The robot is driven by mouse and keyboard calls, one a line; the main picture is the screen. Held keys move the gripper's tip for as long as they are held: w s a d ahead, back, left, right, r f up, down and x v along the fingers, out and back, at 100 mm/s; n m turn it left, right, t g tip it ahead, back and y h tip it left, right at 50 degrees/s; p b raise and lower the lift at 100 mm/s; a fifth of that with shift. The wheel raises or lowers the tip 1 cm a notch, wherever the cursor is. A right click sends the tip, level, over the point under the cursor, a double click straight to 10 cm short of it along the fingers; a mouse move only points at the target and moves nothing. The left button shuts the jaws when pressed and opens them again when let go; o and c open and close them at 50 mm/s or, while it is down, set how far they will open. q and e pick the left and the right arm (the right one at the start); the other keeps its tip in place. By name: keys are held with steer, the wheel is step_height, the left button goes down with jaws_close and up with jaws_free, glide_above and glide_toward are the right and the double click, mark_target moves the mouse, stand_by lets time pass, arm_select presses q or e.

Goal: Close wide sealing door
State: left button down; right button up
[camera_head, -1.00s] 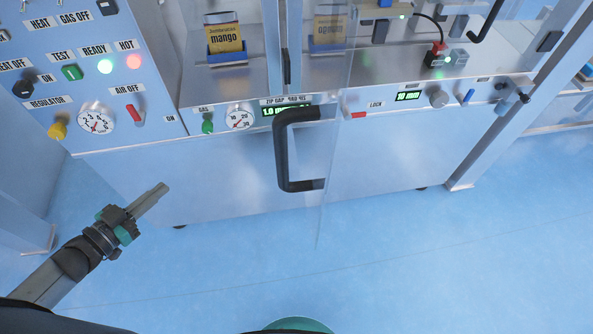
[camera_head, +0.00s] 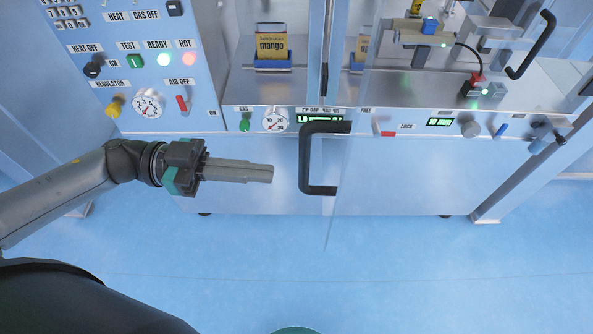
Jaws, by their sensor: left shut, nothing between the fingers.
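The clear sealing door (camera_head: 345,165) stands swung out toward me from the cabinet front, seen nearly edge-on. Its black handle (camera_head: 308,160) sticks out to the left of the panel. My left gripper (camera_head: 270,173) comes in from the left, level with the lower half of the handle. Its fingers are shut and empty, pointing right, and in the picture the tips end a short gap left of the handle bar. How far they differ in depth I cannot tell. My right gripper is not in view.
A mango pouch (camera_head: 271,47) stands in a blue holder (camera_head: 272,65) inside the left bay. A control panel (camera_head: 150,75) with knobs and lights is at the upper left. Another black handle (camera_head: 532,45) is at the upper right. The blue floor (camera_head: 420,270) in front is clear.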

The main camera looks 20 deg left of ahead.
mark_target(336, 179)
arm_select(q)
steer(key=shift+w+d, duration=0.2)
steer(key=shift+d, duration=0.85)
steer(key=shift+w+d, duration=0.25)
steer(key=shift+d, duration=0.75)
steer(key=shift+w+d, duration=0.2)
steer(key=shift+d, duration=0.85)
steer(key=shift+p, duration=0.3)
